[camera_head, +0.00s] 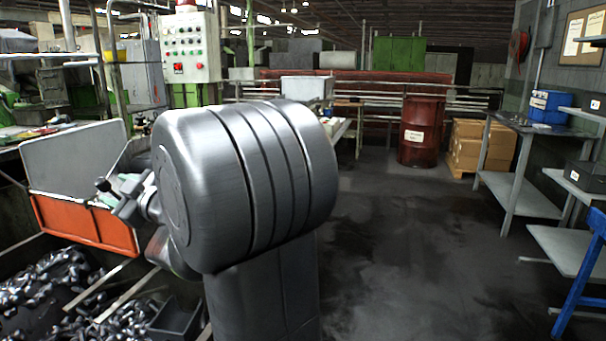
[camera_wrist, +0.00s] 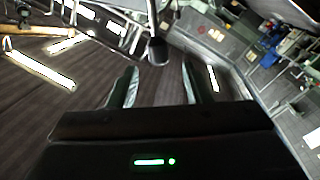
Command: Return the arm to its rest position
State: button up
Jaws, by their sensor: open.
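My gripper (camera_wrist: 159,68) shows in the wrist view with its two fingers spread apart and nothing between them. Its dark body fills the bottom of that view, with a small green light on it. The fingers touch nothing that I can see. In the head view, my large grey arm links fill the middle foreground, and I cannot make out the gripper's fingers there. The wrist view is strongly tilted, with the dark roof and its bright lights at the left.
An orange-and-grey panel (camera_head: 85,222) and a bin of metal parts (camera_head: 40,285) lie left of my arm. A control box (camera_head: 189,48) stands behind. A red drum (camera_head: 421,132), cardboard boxes (camera_head: 480,145) and a workbench (camera_head: 512,190) stand right. The floor (camera_head: 420,250) between is clear.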

aim_at(106, 182)
jog(key=x, duration=0.7)
jog(key=shift+a+f, duration=0.1)
jog(key=shift+w+r+p, duration=0.3)
jog(key=shift+r+p, duration=0.1)
jog(key=shift+p, duration=0.3)
jog(key=shift+w+d+r+m+p, duration=0.2)
jog(key=shift+d+m+p, duration=0.15)
jog(key=shift+m+p, duration=0.2)
jog(key=shift+w+f, duration=0.1)
jog(key=shift+f, duration=0.1)
